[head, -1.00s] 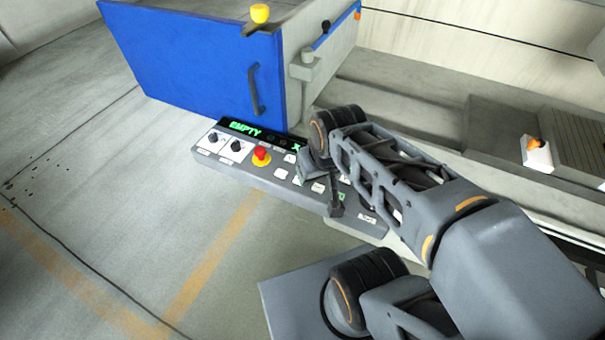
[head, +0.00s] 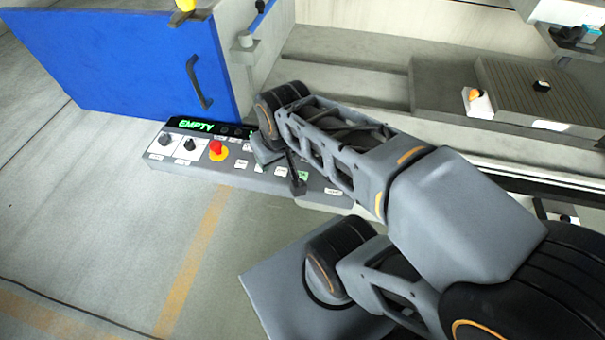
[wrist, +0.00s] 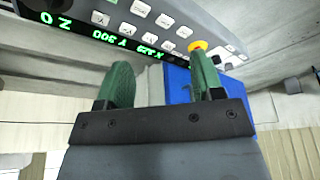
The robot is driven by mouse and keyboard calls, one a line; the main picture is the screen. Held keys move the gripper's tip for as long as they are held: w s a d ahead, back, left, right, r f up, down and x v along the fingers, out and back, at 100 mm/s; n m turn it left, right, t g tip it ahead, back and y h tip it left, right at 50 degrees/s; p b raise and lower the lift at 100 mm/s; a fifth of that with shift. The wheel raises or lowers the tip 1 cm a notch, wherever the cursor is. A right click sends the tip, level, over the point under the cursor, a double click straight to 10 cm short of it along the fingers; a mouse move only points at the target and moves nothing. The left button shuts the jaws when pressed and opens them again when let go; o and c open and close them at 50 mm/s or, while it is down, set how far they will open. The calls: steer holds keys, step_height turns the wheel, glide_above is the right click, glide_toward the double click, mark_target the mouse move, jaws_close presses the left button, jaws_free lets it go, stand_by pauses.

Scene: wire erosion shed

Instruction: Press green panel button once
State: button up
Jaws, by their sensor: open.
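The control panel (head: 225,175) is a long, light grey box with a dark strip reading EMPTY in green, white keys, two black knobs and a red mushroom button (head: 216,149) on a yellow base. A small green key (head: 303,176) shows near the panel's right part, beside my gripper and partly covered. My gripper (head: 288,172) is over the right part of the panel; whether it touches is unclear. In the wrist view its two green fingers (wrist: 162,74) are apart and empty. There the panel (wrist: 215,30) appears upside down at the top; no green key is identifiable.
A blue door (head: 125,65) with a dark handle stands behind the panel. A grey machine bed (head: 345,80) with a slatted block (head: 530,90) lies behind my arm. Open floor (head: 90,210) with orange lines is at the left.

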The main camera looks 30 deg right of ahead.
jaws_close()
stand_by(0.3)
stand_by(1.2)
